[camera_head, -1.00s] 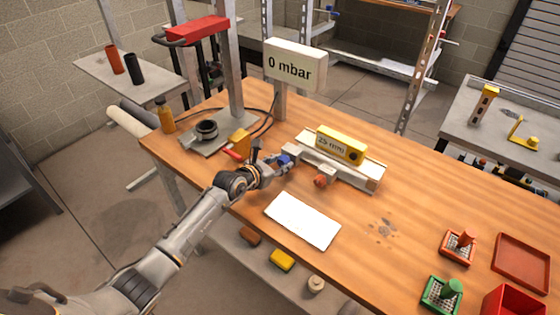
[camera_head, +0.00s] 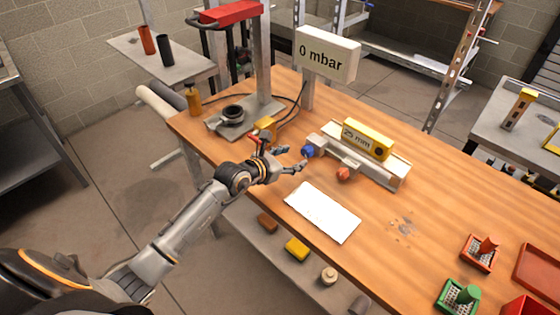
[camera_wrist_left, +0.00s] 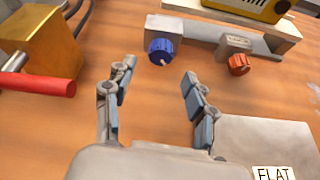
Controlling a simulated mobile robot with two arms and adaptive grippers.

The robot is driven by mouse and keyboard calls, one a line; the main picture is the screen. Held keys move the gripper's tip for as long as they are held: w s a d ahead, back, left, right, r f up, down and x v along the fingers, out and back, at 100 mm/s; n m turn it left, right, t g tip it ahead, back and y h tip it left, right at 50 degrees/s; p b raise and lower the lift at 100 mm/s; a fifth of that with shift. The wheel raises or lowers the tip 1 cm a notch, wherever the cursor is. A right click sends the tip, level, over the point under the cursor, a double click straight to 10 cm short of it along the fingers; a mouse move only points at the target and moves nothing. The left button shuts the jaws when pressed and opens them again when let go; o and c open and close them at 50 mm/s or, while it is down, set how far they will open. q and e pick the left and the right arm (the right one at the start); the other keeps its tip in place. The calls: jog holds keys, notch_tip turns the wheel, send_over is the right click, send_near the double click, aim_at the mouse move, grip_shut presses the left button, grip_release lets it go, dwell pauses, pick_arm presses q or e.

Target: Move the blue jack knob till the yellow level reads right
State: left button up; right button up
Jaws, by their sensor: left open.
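The blue jack knob (camera_head: 308,151) sits on the left end of a grey jack bar at the table's front side. It also shows in the left wrist view (camera_wrist_left: 161,51), with a pale pointer mark on its face. The yellow level (camera_head: 368,139) rests on the pale block above the bar, and its face reads 25 mm. My left gripper (camera_head: 287,159) is open and empty, just left of the blue knob. In the left wrist view its spread fingers (camera_wrist_left: 158,76) point at the knob with a gap. The right gripper is out of view.
An orange knob (camera_head: 344,173) is right of the blue one. A white sheet (camera_head: 322,212) lies in front. A yellow block with a red handle (camera_wrist_left: 40,87) is left of the gripper. A 0 mbar sign (camera_head: 328,53) stands behind. The table's middle right is mostly clear.

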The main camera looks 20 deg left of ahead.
pick_arm(q)
jog(key=v, duration=0.5)
jog(key=shift+s, duration=0.3)
